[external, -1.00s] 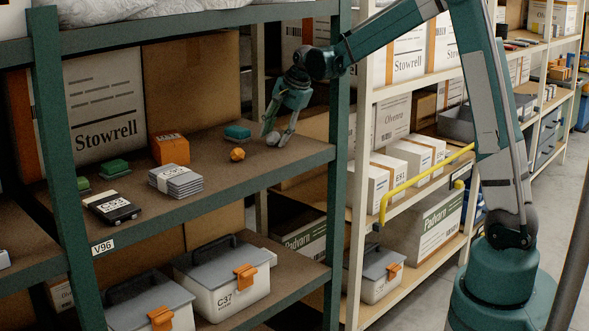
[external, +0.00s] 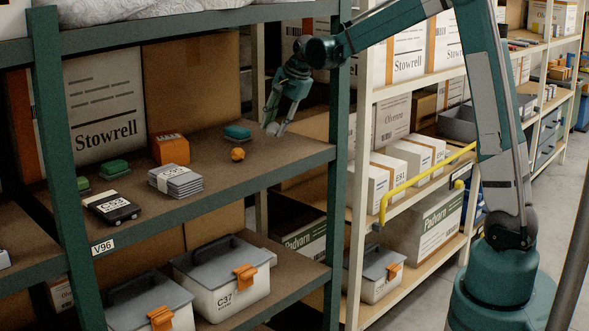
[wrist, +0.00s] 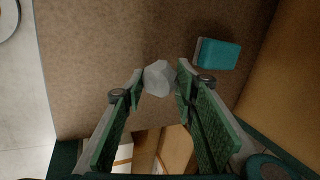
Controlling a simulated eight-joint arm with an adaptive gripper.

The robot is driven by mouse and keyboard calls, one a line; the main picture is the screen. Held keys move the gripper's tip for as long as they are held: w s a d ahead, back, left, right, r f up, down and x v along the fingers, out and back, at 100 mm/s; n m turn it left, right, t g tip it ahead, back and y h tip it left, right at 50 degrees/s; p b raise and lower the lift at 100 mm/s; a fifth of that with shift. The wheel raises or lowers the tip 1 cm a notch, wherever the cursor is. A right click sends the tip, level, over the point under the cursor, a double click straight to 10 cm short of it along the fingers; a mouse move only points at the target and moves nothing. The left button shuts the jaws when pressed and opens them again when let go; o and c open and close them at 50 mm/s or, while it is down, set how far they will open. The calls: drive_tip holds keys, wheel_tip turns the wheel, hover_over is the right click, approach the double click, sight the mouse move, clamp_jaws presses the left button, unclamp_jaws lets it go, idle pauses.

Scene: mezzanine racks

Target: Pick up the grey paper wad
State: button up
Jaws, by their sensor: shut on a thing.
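The grey paper wad (wrist: 159,78) is a pale, crumpled lump between my fingertips in the wrist view. My gripper (external: 274,130) is shut on it, with one finger on each side. In the external view my gripper points down over the right end of the brown shelf (external: 215,178), and the wad is small and hard to make out between the fingers. The fingertips appear a little above the shelf surface.
A teal block (external: 237,132) and an orange ball (external: 237,154) lie left of my gripper. Farther left are grey stacked cards (external: 175,181), an orange box (external: 170,149) and a black device (external: 111,208). A green rack post (external: 338,120) stands close on the right.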

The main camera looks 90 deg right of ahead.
drive_tip(key=s+a+b, duration=0.1)
drive_tip(key=s+a, duration=0.9)
drive_tip(key=s, duration=0.4)
drive_tip(key=shift+s+a, duration=0.2)
drive_tip(key=shift+s, duration=0.15)
drive_tip(key=shift+r, duration=0.1)
